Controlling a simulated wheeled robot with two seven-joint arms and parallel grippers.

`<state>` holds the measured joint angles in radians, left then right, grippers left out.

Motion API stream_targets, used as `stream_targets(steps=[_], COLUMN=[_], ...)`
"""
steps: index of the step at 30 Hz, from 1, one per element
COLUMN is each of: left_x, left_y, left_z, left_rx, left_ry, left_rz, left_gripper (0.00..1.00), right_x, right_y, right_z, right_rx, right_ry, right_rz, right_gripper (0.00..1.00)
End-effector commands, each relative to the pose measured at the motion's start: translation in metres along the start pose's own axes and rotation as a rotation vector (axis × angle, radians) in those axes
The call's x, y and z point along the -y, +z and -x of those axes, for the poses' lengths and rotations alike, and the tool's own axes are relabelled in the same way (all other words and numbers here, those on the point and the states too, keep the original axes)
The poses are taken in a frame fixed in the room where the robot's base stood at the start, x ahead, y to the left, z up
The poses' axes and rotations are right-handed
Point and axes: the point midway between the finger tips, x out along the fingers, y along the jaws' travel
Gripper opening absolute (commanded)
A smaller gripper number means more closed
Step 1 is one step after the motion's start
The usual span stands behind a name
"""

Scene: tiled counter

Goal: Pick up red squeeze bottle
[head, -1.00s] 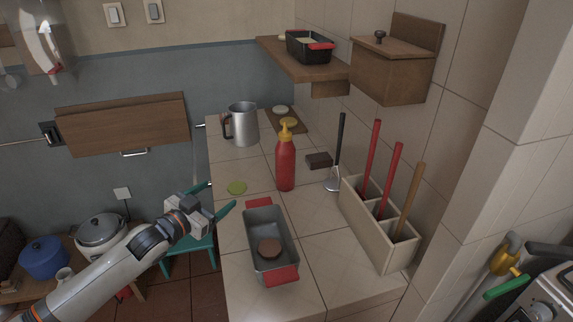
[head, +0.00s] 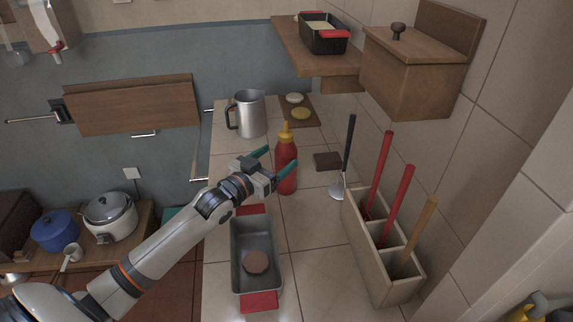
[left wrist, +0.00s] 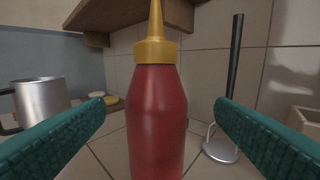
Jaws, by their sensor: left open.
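The red squeeze bottle (head: 286,160) with a yellow nozzle stands upright on the tiled counter. My left gripper (head: 281,161) is open, with its teal fingers reaching to either side of the bottle in the head view. In the left wrist view the bottle (left wrist: 155,120) stands in the middle, between the two open fingers (left wrist: 160,118), with a visible gap on each side. The bottle's base is out of the left wrist view. My right gripper is not in view.
A grey loaf pan (head: 235,258) with red handles sits in front, below my left arm. A metal pitcher (head: 250,115) stands behind left. A ladle (head: 346,160) and a utensil holder (head: 378,250) stand to the right. A wooden shelf (head: 300,52) hangs above the back.

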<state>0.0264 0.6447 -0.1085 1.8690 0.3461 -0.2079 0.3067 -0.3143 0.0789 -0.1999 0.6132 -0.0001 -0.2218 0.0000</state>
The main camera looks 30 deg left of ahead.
Motion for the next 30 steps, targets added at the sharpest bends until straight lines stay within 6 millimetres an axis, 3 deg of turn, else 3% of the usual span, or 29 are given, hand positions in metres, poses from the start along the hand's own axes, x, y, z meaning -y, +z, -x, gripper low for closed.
stream_targets(steps=[7,16,25,30], left_x=[-0.001,-0.004,-0.004,-0.004], left_y=[0.001,-0.002,-0.004,-0.004], left_z=[-0.02,-0.06,-0.065,-0.065], left_rx=[-0.001,0.0,-0.001,-0.001], left_ry=[0.0,0.0,-0.001,0.0], left_rz=[0.0,0.0,-0.001,-0.001], left_gripper=[0.78,0.78,0.78,0.5], right_x=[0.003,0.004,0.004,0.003], right_y=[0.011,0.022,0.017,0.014], right_z=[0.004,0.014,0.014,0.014], right_rx=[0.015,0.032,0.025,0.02], right_ry=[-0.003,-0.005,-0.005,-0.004], right_rz=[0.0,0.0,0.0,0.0], right_gripper=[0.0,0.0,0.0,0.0])
